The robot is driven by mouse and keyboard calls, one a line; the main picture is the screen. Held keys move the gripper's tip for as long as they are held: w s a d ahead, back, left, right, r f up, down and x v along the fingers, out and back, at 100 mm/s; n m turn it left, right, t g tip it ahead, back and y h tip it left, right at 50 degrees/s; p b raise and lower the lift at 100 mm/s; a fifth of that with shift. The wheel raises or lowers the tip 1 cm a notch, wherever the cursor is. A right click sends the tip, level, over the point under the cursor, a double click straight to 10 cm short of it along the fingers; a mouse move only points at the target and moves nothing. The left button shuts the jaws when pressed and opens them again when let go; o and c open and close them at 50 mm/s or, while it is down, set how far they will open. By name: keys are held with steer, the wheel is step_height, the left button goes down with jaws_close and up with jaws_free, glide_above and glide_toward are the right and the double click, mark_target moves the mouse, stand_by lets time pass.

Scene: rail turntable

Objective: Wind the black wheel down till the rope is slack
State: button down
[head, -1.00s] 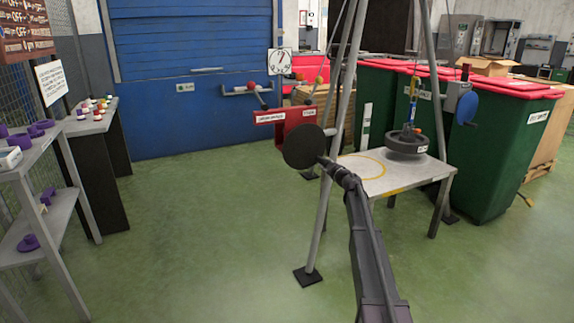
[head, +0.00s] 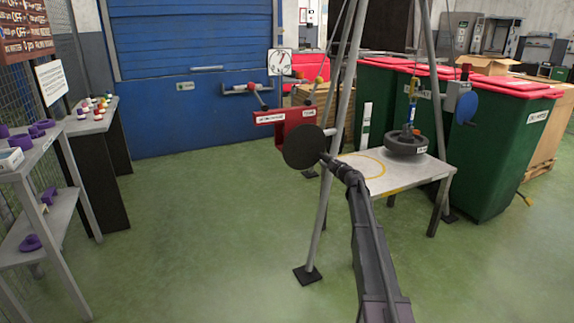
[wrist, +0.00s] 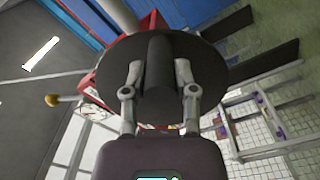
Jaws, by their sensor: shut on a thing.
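The black wheel (head: 303,147) is a flat dark disc in front of a red box on the tripod frame. My gripper (wrist: 159,85) is shut on a dark bar at the wheel's middle, one finger each side, in the wrist view. The disc also shows behind the fingers there (wrist: 112,72). In the head view my arm hides part of the wheel's right side. The rope (head: 416,62) runs down to a blue and yellow hanging piece (head: 410,112) above a dark round weight (head: 407,145). The weight is at the table (head: 400,178); contact is unclear.
A blue wheel (head: 467,107) sits on the right leg. A white dial (head: 280,62) and knobbed levers stand by the red box (head: 290,127). A tripod foot (head: 308,275) is on the floor. Green bins (head: 495,160) stand right, shelves (head: 65,210) left. Floor between is clear.

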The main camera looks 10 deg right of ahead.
steer(key=shift+w+r, duration=0.15)
steer(key=shift+r, duration=0.1)
steer(key=shift+w+d+r+n+p, duration=0.15)
steer(key=shift+r+n+p, duration=0.2)
steer(key=shift+n, duration=0.2)
steer(key=shift+s+d+r+n+p, duration=0.1)
steer(key=shift+r+n+p, duration=0.15)
steer(key=shift+n+p, duration=0.25)
steer(key=shift+c, duration=1)
jaws_free()
steer(key=shift+s+d, duration=0.1)
steer(key=shift+s, duration=0.1)
steer(key=v, duration=0.7)
steer(key=shift+s+d, duration=0.15)
steer(key=shift+s, duration=0.2)
steer(key=shift+r, duration=0.1)
